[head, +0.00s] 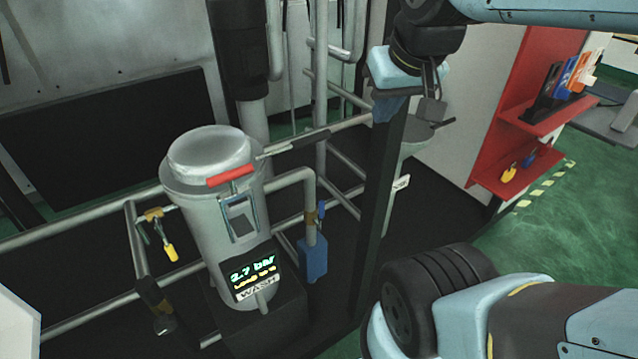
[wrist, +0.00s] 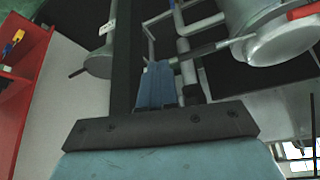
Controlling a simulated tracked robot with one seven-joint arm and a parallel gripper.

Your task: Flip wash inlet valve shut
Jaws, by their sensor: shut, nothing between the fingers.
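A grey cylindrical vessel (head: 222,215) stands left of centre, with a small screen (head: 253,273) reading 2.7 bar above a WASH label. A brass valve (head: 311,220) with a small upright blue lever (head: 321,210) sits on the pipe right of the vessel; a blue tag (head: 313,260) hangs below it. Another brass valve (head: 153,214) with a yellow tag (head: 171,252) is on the left. Neither valve's own label is readable. My gripper (head: 385,108) is above and right of the vessel, away from both valves. Its blue fingers (wrist: 155,86) are together and empty.
A dark upright post (head: 382,190) stands just below my gripper. A grey funnel-shaped vessel (head: 415,140) is behind the post.

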